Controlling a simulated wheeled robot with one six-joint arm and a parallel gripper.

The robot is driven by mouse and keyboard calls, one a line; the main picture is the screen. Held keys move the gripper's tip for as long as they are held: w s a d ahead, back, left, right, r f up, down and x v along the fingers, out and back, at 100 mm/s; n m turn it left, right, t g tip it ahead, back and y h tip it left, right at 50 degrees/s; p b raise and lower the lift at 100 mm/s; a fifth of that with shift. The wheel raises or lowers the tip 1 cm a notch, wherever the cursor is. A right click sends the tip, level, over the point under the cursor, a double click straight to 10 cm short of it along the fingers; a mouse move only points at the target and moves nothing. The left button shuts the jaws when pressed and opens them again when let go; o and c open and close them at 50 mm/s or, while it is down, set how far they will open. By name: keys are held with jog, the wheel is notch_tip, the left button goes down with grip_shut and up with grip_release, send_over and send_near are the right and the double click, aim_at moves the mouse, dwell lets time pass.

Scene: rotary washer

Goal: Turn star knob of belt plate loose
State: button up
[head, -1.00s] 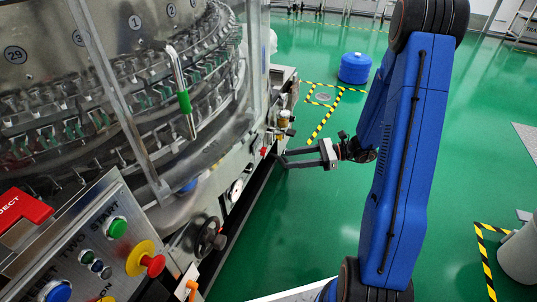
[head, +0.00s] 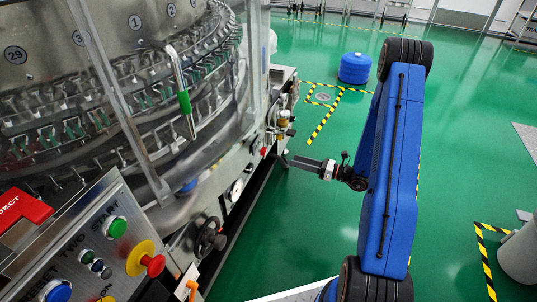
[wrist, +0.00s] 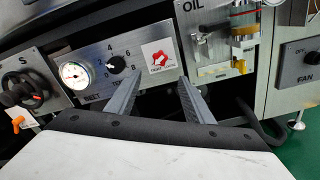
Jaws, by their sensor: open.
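A small black knob (wrist: 117,64) sits on a grey plate (wrist: 98,50) with dial numbers around it, in the wrist view. A round white gauge (wrist: 76,74) is left of the knob. My gripper (wrist: 160,76) is open and empty, its two fingers pointing at the panel. The left fingertip appears just below and right of the knob; the gap lies right of it, over a red-and-white sticker (wrist: 158,55). In the head view my gripper (head: 290,160) is beside the machine's lower side, fingers overlapping edge-on.
A black handwheel (wrist: 22,90) is on the left plate. The oil unit (wrist: 242,38) and FAN plate (wrist: 307,62) are at the right. In the head view, green floor is clear right of the machine, with a blue drum (head: 355,67) farther back.

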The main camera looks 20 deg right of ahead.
aim_at(266, 153)
jog(key=x, duration=1.4)
jog(key=c, duration=1)
